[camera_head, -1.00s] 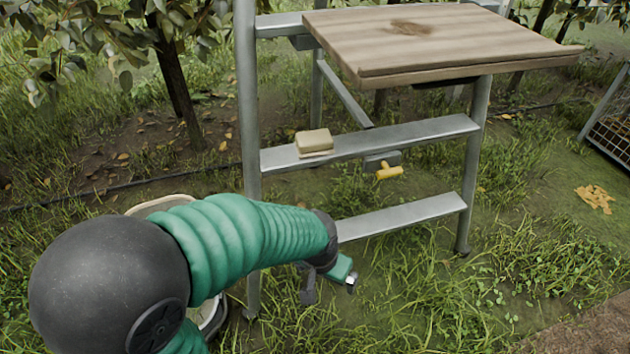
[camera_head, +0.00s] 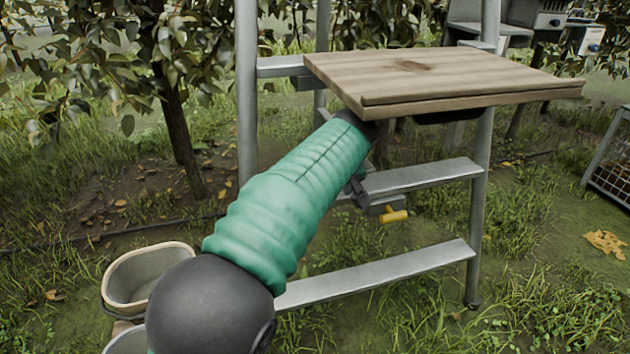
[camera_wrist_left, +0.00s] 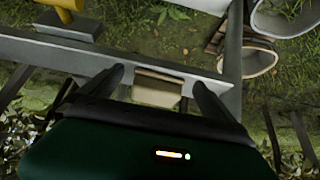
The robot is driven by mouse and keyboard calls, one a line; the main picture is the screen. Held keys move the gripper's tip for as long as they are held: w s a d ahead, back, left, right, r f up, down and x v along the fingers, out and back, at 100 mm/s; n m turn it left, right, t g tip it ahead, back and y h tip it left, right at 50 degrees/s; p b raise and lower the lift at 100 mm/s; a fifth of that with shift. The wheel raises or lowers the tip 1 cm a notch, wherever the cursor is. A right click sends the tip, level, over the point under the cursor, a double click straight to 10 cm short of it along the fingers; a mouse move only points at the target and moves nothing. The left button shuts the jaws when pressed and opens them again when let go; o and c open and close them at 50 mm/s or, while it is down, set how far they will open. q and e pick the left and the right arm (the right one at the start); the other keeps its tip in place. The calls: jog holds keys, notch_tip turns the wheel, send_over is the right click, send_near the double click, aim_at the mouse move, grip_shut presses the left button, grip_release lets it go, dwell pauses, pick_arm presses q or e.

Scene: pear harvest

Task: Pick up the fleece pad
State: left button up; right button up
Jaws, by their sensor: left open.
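The fleece pad (camera_wrist_left: 157,88) is a small beige block on the grey metal rung (camera_wrist_left: 205,77), seen in the left wrist view. My left gripper (camera_wrist_left: 159,79) is open, with one dark finger on each side of the pad. Gaps show between the fingers and the pad, and I cannot tell how deep the fingers reach. In the head view my green left arm hides the pad and most of the gripper. My right gripper is in neither view.
A wooden board (camera_head: 440,75) tops the metal stand above the middle rung (camera_head: 425,176). A yellow-handled fitting (camera_head: 394,216) is at that rung. A lower rung (camera_head: 375,272) crosses below. A pale bucket (camera_head: 150,277) stands left, and a crate (camera_head: 612,165) stands right.

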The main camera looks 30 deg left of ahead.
pick_arm(q)
jog(key=w+a+p, duration=0.2)
jog(key=w+a, duration=0.1)
jog(key=shift+a+r, duration=0.2)
jog(key=shift+x, duration=0.8)
jog(key=shift+a+f+b, duration=0.1)
jog(key=shift+f+b, duration=0.15)
jog(key=shift+b, duration=0.35)
jog(key=shift+w+r, duration=0.1)
jog(key=shift+c, duration=0.8)
jog(key=c, duration=1.1)
jog(key=shift+r, duration=0.15)
